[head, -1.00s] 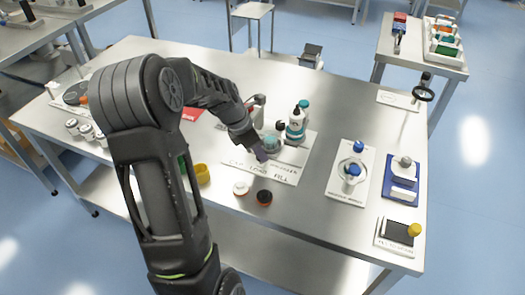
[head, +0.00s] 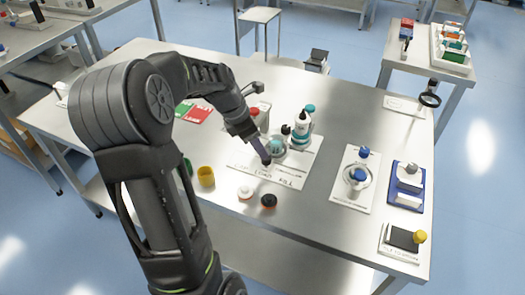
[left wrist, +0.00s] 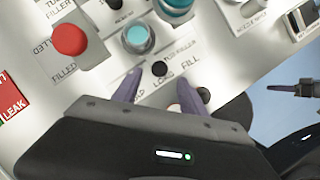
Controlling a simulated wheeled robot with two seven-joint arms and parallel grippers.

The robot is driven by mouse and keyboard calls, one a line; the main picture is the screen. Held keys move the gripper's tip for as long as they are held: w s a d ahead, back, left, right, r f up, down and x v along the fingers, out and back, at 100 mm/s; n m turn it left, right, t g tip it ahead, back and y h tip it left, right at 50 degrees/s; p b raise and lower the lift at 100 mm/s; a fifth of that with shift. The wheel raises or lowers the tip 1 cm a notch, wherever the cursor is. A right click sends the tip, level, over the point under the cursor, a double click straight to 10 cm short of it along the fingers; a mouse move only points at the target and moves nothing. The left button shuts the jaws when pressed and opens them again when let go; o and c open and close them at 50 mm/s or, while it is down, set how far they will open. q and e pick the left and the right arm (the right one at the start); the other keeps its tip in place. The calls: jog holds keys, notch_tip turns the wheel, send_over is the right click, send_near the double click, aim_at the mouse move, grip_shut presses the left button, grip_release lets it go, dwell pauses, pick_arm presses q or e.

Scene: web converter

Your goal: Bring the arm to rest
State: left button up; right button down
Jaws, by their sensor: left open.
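My left arm reaches in from the left in the head view. My left gripper (head: 266,160) points down over the white labelled board (head: 262,178) on the steel table. In the left wrist view the two purple fingers of the left gripper (left wrist: 158,92) stand apart, with nothing between them. Beyond them, the board shows printed words, a small black knob (left wrist: 160,68) and a round teal-topped part (left wrist: 138,39). Whether the fingertips touch the board, I cannot tell. My right gripper cannot be made out.
A white bottle (head: 302,128) with a teal band stands close right of the gripper. A yellow cup (head: 206,176), a white cap (head: 245,192) and an orange-and-black cap (head: 268,201) are near the front edge. Boards with parts (head: 351,195) sit to the right. Bare steel lies between.

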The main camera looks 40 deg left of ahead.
pick_arm(q)
jog(key=shift+v, duration=1)
